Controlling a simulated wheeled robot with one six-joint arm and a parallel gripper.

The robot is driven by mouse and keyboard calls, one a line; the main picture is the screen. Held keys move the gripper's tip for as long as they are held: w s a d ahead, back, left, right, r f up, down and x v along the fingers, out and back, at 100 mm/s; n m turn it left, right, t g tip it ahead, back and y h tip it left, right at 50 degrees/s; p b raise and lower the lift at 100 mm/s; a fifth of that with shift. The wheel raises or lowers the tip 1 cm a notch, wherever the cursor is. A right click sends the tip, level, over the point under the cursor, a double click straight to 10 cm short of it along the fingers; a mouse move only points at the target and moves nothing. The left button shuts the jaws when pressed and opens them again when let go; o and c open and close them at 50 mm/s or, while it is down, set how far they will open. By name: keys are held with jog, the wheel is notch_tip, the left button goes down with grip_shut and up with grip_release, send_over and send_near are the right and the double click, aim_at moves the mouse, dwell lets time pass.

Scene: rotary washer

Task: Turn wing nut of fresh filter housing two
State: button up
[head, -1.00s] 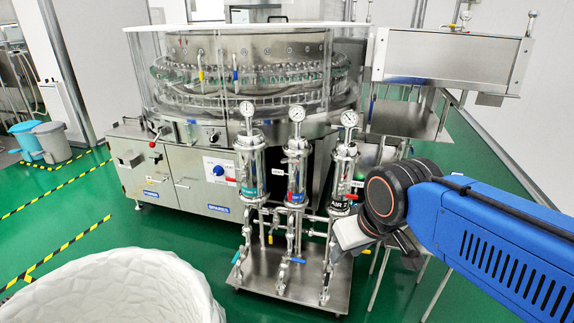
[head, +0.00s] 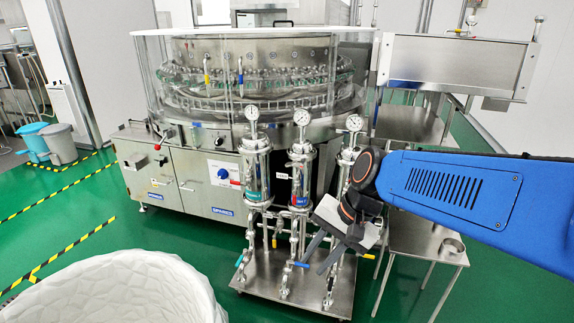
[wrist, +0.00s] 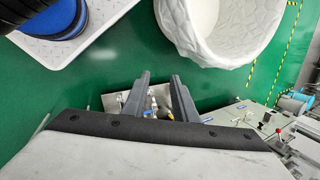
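Three upright steel filter housings with gauges on top stand on a skid in the head view. The left housing (head: 255,170) has a green label, and the middle housing (head: 301,172) a blue and red one. The right housing (head: 345,158) is partly hidden by my arm. I cannot tell which is fresh filter housing two, and no wing nut is clear at this size. My gripper (head: 318,257) is open and empty, pointing down in front of the middle and right housings' lower pipes. In the wrist view, its fingers (wrist: 160,82) are apart, with pipes and valves showing between them.
The skid's base plate (head: 262,284) lies beneath the pipes. The rotary washer (head: 180,172) stands behind. A white lined bin (head: 120,290) is at the front left. A small steel table (head: 425,240) stands at the right. Green floor is free at the left.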

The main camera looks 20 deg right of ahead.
jog(key=w+a+m+y, duration=0.3)
jog(key=w+m+y, duration=0.1)
jog(key=w+m, duration=0.4)
jog(key=m+t+y, duration=0.1)
jog(key=m+t, duration=1.2)
jog(key=m, duration=1.8)
send_near(295, 165)
jog(key=x, duration=1.4)
jog(key=shift+f, duration=0.2)
jog(key=shift+s+a, duration=0.1)
grip_shut()
